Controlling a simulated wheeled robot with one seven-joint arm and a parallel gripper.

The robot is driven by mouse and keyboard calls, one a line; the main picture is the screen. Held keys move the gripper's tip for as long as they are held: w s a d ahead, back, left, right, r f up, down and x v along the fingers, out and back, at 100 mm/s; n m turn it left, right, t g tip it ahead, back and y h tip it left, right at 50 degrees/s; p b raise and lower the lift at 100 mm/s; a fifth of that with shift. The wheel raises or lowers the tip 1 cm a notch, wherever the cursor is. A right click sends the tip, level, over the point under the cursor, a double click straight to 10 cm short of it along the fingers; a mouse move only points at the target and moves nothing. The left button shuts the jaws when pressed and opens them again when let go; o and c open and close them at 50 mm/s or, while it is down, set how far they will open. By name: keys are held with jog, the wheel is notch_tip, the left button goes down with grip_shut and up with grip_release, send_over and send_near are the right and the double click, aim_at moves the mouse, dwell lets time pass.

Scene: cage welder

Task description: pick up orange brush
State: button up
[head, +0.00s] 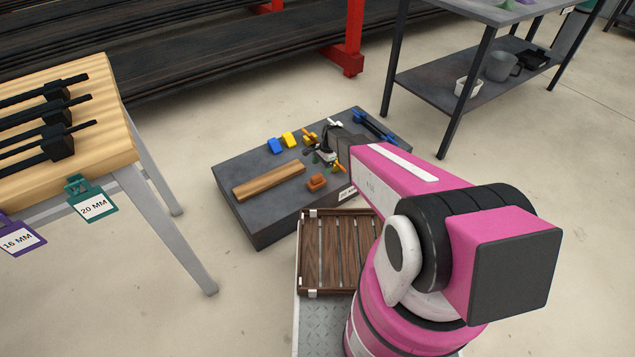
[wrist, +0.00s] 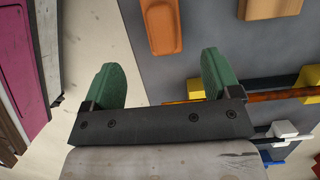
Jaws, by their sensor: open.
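An orange, rounded block that looks like the orange brush (head: 317,182) lies on the dark grey low platform (head: 240,212), near its front edge. In the wrist view the same orange piece (wrist: 162,25) shows at the top, beyond the fingertips and apart from them. Its underside is hidden. My gripper (wrist: 160,80) has two green fingers spread wide with nothing between them. The platform edge and pale floor show behind the gap. In the head view my gripper (head: 326,161) hangs over the platform, just behind the orange piece, partly hidden by my arm.
A wooden bar (head: 268,181) lies left of the orange piece. Blue (head: 275,146) and yellow (head: 289,139) blocks stand at the platform's back. A thin orange-brown rod (wrist: 260,97) passes close to the right finger. A slatted wooden crate (head: 335,255) sits in front.

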aim_at(314, 179)
jog(key=x, duration=0.3)
jog(key=shift+f, duration=0.3)
jog(key=shift+a+x, duration=0.2)
jog(key=shift+x, duration=1.15)
jog(key=shift+a+x, duration=0.2)
jog(key=shift+x, duration=1.15)
jog(key=shift+r, duration=0.15)
jog(key=c, duration=1.1)
jog(key=shift+s+r, duration=0.1)
jog(key=shift+r, duration=0.4)
jog(key=r, duration=0.2)
jog(key=s+r, duration=0.1)
jog(key=r, duration=0.1)
jog(key=shift+a, duration=0.2)
jog(key=s+a+r, duration=0.1)
jog(key=s+r, duration=0.1)
jog(key=s, duration=0.1)
jog(key=s+a+r, duration=0.2)
jog(key=s, duration=0.1)
jog(key=s+a+r, duration=0.2)
jog(key=s, duration=0.1)
jog(key=shift+s, duration=0.15)
